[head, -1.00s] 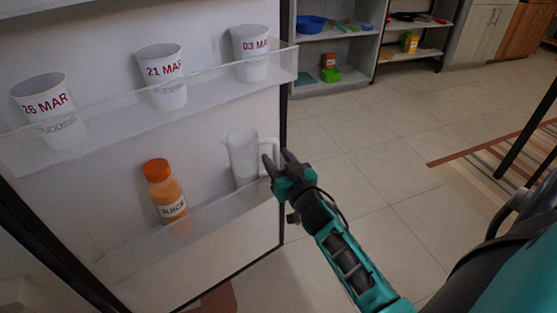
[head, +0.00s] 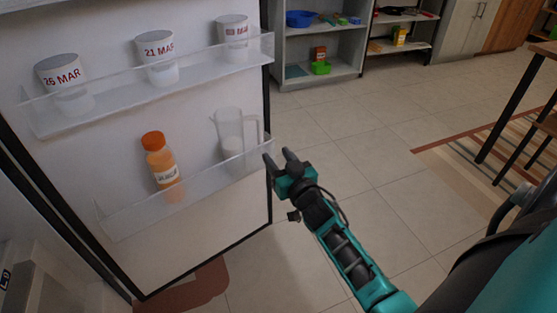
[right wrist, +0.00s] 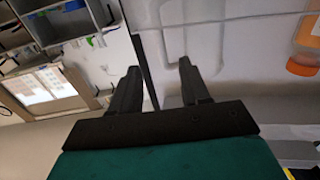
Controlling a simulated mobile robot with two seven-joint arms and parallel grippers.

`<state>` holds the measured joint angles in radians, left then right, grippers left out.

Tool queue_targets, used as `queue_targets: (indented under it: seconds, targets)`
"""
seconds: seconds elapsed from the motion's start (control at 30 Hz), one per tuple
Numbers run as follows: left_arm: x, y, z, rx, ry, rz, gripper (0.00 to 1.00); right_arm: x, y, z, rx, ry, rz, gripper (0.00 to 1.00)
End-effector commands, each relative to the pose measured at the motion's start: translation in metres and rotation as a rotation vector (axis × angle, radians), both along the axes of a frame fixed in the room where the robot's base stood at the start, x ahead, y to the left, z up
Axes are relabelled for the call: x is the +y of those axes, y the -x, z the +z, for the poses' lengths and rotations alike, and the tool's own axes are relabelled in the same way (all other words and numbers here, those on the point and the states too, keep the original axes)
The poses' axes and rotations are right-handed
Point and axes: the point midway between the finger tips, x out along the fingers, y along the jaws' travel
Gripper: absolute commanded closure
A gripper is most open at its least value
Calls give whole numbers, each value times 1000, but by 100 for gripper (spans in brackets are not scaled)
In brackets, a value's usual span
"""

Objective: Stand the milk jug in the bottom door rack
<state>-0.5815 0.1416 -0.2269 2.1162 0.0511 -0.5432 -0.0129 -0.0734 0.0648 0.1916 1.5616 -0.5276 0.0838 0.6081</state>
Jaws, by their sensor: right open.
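The clear milk jug (head: 229,130), with white milk low inside, stands upright in the bottom door rack (head: 140,216), at its right end. Its handle faces right. My right gripper (head: 279,158) is open and empty, just right of the handle and apart from it. In the right wrist view the open fingers (right wrist: 158,85) point toward the jug's pale handle (right wrist: 179,45), with nothing between them. My left gripper is not in view.
An orange-capped juice bottle (head: 161,165) leans slightly in the same rack, left of the jug. Several dated white cups (head: 156,58) stand in the rack above. Open tiled floor (head: 350,150) lies right of the door.

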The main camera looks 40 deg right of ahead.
Motion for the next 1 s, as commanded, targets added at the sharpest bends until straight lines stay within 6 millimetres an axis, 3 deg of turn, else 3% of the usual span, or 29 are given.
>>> queue_targets:
  seconds: [0.17,0.27,0.37,0.6,0.7,0.8,1.0]
  targets:
    - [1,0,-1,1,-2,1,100,2,2,-1,6,1,3,54]
    - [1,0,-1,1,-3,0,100,17,17,-10,60,12,17,54]
    - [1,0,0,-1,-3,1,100,53,50,-27,181,23,67,54]
    - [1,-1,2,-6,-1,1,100,162,154,-56,509,6,319,54]
    - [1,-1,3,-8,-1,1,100,186,180,-58,573,-1,394,54]
    - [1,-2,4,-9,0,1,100,195,188,-58,596,-4,423,54]
    - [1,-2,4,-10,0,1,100,195,188,-58,596,-4,422,54]
